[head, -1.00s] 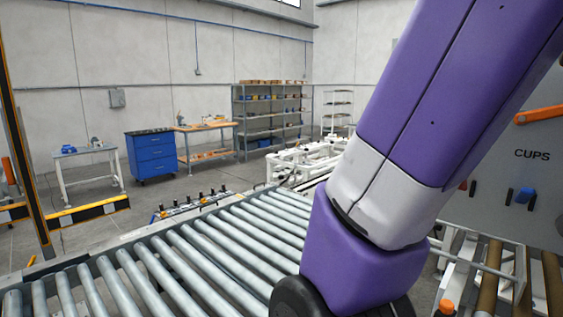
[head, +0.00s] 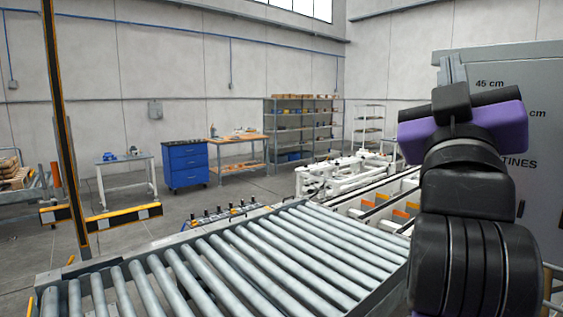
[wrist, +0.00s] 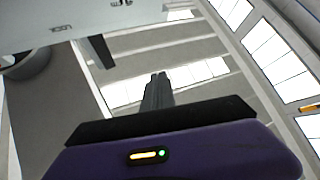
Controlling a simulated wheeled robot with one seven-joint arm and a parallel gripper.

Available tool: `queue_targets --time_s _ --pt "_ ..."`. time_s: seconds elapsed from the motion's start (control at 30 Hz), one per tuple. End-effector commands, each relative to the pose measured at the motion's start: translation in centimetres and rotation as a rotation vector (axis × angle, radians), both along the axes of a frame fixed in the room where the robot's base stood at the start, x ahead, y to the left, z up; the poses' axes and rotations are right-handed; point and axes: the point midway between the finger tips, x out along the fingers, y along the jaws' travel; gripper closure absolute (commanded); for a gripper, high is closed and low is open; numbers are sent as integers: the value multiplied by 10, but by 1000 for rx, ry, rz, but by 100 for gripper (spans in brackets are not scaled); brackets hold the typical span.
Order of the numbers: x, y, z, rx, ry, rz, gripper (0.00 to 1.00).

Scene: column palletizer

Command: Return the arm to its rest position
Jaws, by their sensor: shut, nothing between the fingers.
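My gripper (head: 453,68) is at the right of the head view, pointing up, with its purple and black body below the narrow grey fingers. In the wrist view my gripper (wrist: 158,85) shows its grey fingers together, with nothing between them. The wrist view looks up toward the ceiling. My dark arm links fill the lower right of the head view and hide part of what is behind.
A grey panel with printed lettering (head: 540,120) stands right behind my gripper; it also shows at the wrist view's upper left (wrist: 80,25). A roller conveyor (head: 235,255) lies in front. A yellow-black barrier (head: 100,216) stands left. A blue cabinet (head: 185,163) and shelving (head: 300,130) are farther back.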

Motion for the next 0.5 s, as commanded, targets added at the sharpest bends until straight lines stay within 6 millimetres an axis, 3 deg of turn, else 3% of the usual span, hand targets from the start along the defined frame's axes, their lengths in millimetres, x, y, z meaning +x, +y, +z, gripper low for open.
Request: queue_targets --time_s 0.03,0.23,0.5 --pt "5 8 -25 -22 11 36 100" --pt "7 37 -110 -66 34 200 100" --pt "-18 60 -225 -49 100 401 100"
